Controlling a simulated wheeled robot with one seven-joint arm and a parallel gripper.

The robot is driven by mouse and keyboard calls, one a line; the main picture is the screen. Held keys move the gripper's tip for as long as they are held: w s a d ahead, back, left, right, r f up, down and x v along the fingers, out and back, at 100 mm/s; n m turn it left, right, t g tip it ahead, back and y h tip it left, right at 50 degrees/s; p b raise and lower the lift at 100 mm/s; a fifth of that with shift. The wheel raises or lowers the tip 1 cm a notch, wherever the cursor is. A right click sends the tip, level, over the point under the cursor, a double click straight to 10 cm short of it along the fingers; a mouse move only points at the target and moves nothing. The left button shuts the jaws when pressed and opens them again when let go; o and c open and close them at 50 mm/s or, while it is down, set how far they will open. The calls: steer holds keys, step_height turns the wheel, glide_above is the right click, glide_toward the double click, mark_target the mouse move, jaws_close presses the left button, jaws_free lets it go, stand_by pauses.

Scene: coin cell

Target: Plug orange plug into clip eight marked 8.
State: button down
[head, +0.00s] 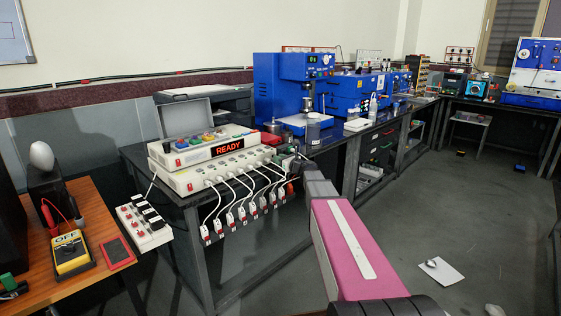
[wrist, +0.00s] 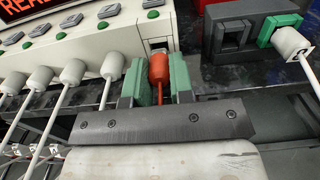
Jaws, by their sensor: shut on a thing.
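My gripper (wrist: 160,82) is shut on the orange plug (wrist: 159,69), with one green fingertip on each side. The plug stands upright in the wrist view, right below a pale socket with a dark opening (wrist: 158,44) at the right end of the white unit. I cannot tell whether plug and socket touch. In the head view my gripper (head: 291,162) is at the unit's right end, and the plug is hidden. Numbered white clips (head: 231,222) hang in a row along the bench's front edge; I cannot make out which is 8.
White plugs (wrist: 112,64) with cables fill the unit's front left of my gripper. A dark grey box (wrist: 235,36) with a green-and-white plug (wrist: 286,38) stands close on the right. The READY display (head: 228,147) is lit.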

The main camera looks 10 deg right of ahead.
steer(key=shift+w+a, duration=0.45)
steer(key=shift+w, duration=0.15)
steer(key=c, duration=0.9)
jaws_free()
steer(key=v, duration=1.1)
steer(key=shift+w, duration=0.1)
